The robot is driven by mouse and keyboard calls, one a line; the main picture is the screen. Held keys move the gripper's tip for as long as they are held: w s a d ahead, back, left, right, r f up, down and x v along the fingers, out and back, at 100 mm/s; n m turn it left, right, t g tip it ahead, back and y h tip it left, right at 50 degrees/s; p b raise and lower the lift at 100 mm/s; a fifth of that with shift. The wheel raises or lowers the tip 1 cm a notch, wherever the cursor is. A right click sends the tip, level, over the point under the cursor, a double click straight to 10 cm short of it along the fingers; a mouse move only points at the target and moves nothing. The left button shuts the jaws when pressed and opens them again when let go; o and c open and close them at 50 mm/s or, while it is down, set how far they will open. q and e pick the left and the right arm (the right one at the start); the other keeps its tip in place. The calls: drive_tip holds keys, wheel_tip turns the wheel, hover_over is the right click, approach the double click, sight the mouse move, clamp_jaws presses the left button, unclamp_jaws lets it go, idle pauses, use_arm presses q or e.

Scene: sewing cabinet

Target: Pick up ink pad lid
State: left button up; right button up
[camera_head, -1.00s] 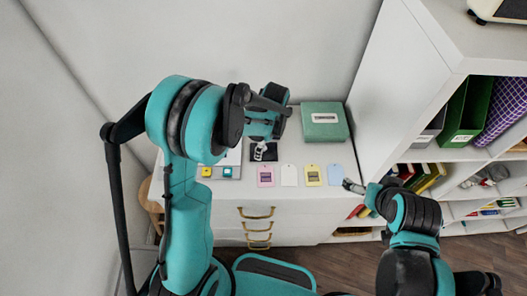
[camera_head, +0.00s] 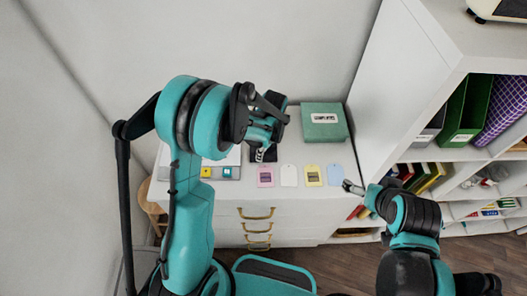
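My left gripper (camera_head: 259,146) is over the cabinet top, pointing down at a small black item (camera_head: 268,155) with a white mark. The wrist hides much of this item, so I cannot tell whether it is the ink pad, its lid or both. I cannot see whether the fingers touch it, or whether they are open or shut. A green box (camera_head: 325,133) with a white label lies flat at the back right. My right gripper (camera_head: 351,187) is in front of the cabinet's right end, away from the black item; its fingers are too small to read.
Pink (camera_head: 265,176), white (camera_head: 289,176), yellow (camera_head: 313,176) and blue (camera_head: 335,175) tags lie in a row on the white cabinet top (camera_head: 300,205). A tall white shelf (camera_head: 395,90) bounds the right side.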

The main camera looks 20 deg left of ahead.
use_arm(q)
drive_tip(key=shift+r, duration=0.15)
drive_tip(key=shift+c, duration=1)
drive_tip(key=shift+r, duration=0.4)
clamp_jaws()
wheel_tip(320, 180, up, 3)
drive_tip(key=shift+w+r+p, duration=0.1)
drive_tip(key=shift+p, duration=0.45)
drive_tip(key=s+d+r+p, duration=0.1)
drive_tip(key=d+r, duration=0.2)
drive_tip(key=d, duration=0.2)
drive_tip(key=s+d+r, duration=0.1)
drive_tip(key=d+r, duration=0.2)
drive_tip(key=d, duration=0.3)
drive_tip(key=w+a+f, duration=0.2)
drive_tip(key=w+a, duration=0.9)
drive_tip(key=shift+w+a+f, duration=0.25)
drive_tip(key=shift+w+a, duration=0.05)
drive_tip(key=shift+w, duration=0.05)
use_arm(e)
drive_tip(key=shift+w+d+r, duration=0.3)
drive_tip(key=shift+d+r, duration=0.15)
drive_tip(key=shift+d, duration=0.05)
drive_tip(key=shift+w+d+r, duration=0.25)
drive_tip(key=shift+d+r, duration=0.15)
drive_tip(key=shift+d, duration=0.05)
